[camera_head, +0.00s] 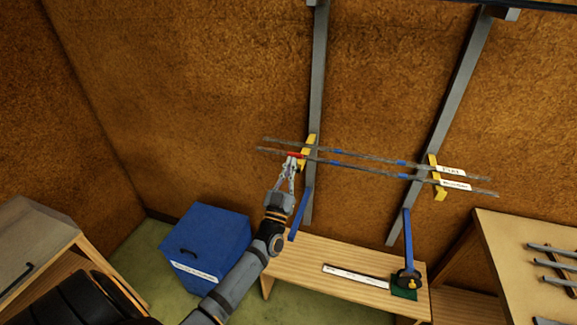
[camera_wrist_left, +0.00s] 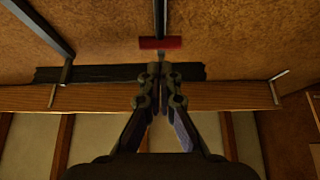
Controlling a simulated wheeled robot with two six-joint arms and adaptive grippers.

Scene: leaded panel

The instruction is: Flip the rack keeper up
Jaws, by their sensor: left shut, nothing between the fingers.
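The rack is two grey wall rails (camera_head: 319,75) with yellow brackets (camera_head: 438,178) carrying two long thin strips (camera_head: 375,163). A small red piece (camera_head: 295,155), which looks like the keeper, is by the left yellow bracket; it lies crosswise in the left wrist view (camera_wrist_left: 160,43). My left gripper (camera_head: 293,160) is shut and empty, with its fingertips close to the red piece. In the left wrist view the fingertips (camera_wrist_left: 160,70) point towards it; I cannot tell whether they touch. My right gripper is not in view.
Blue arms (camera_head: 408,235) angle out below the rails. A wooden bench (camera_head: 310,260) below holds a white labelled strip (camera_head: 356,276) and a green item (camera_head: 404,293). A blue box (camera_head: 207,245) stands on the floor at left. A wooden table (camera_head: 510,240) is at right.

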